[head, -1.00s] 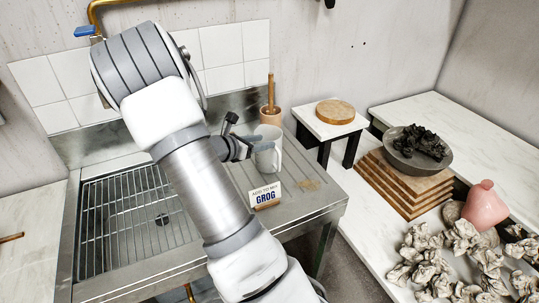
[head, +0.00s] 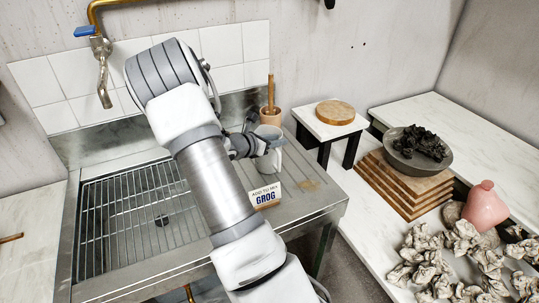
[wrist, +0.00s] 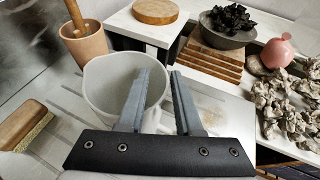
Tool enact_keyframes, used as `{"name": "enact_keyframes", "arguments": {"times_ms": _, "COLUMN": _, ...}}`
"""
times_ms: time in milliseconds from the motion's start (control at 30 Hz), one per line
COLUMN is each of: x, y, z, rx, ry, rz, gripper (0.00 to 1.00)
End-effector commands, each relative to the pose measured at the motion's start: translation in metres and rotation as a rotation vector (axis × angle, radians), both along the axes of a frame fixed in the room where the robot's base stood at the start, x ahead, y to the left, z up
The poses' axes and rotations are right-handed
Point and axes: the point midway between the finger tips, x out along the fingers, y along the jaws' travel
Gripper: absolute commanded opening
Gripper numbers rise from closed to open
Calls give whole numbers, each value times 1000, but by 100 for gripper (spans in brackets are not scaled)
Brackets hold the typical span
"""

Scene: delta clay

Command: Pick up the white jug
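The white jug (head: 270,164) stands upright on the ribbed metal draining board, right of the sink grid. In the wrist view the jug (wrist: 104,92) sits just beyond the fingers, its wide mouth facing up. My gripper (wrist: 160,73) is open, with a gap between its two grey fingers. The left finger overlaps the jug's mouth and the right finger is beside its right edge, so the right side of the jug shows between them. I cannot tell whether they touch. In the head view my gripper (head: 277,143) partly covers the jug's upper part.
A clay-coloured pot with a wooden pestle (head: 270,112) stands close behind the jug. A "GROG" sign (head: 265,197) stands in front of it. A small table with a round wooden board (head: 335,112) is to the right. The sink grid (head: 130,220) is empty.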

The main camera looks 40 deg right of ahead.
Motion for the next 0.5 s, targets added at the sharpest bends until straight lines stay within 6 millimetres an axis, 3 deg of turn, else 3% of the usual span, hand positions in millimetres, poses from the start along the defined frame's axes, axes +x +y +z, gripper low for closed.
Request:
{"name": "enact_keyframes", "arguments": {"times_ms": 33, "x": 0, "y": 0, "z": 0, "rx": 0, "ry": 0, "rz": 0, "gripper": 22}}
{"name": "enact_keyframes", "arguments": {"times_ms": 167, "x": 0, "y": 0, "z": 0, "rx": 1, "ry": 0, "rz": 0, "gripper": 0}}
{"name": "enact_keyframes", "arguments": {"times_ms": 500, "x": 0, "y": 0, "z": -1, "rx": 1, "ry": 1, "rz": -1, "gripper": 0}}
